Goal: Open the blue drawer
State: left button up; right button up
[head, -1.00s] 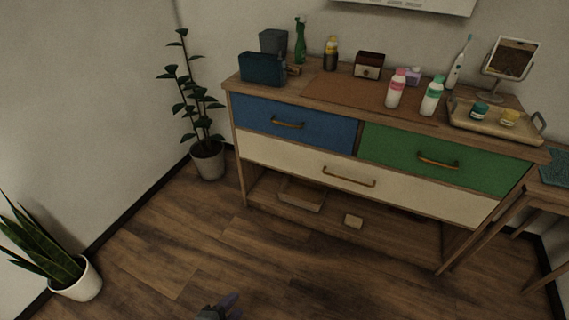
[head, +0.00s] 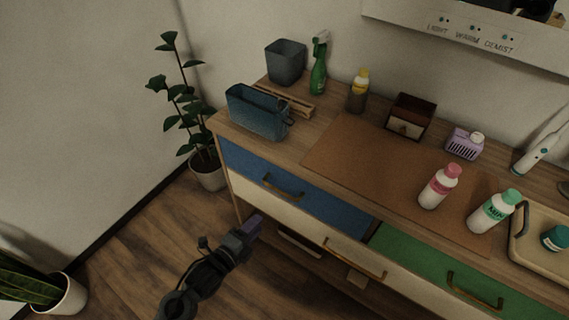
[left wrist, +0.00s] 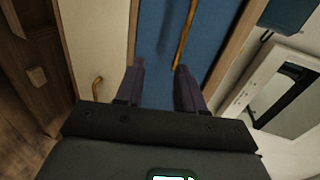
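The blue drawer (head: 318,206) is at the upper left of the dresser front, and its face looks flush with the front. Its brass bar handle (head: 283,187) is near the middle of the face in the head view. My left gripper (head: 252,226) is in front of the dresser, below and left of that handle. In the left wrist view the blue drawer (left wrist: 214,30) and its handle (left wrist: 185,32) lie ahead of the two fingers. The left gripper (left wrist: 160,85) is open and empty, apart from the handle. My right gripper is not in view.
A green drawer (head: 430,262) sits to the right, and a cream drawer (head: 300,225) below. The dresser top holds a blue bin (head: 258,112), bottles (head: 440,187) and a tray (head: 530,250). A potted plant (head: 208,172) stands left of the dresser. Floor in front is clear.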

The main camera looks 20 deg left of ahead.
pick_arm(q)
jog(key=w+d+r, duration=0.1)
jog(key=w+d, duration=0.1)
jog(key=w, duration=0.9)
jog(key=shift+d+r+b, duration=0.15)
jog(key=shift+r+b, duration=0.05)
jog(key=shift+b, duration=0.25)
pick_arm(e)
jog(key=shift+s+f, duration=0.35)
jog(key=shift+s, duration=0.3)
pick_arm(q)
jog(key=shift+c, duration=0.3)
grip_shut()
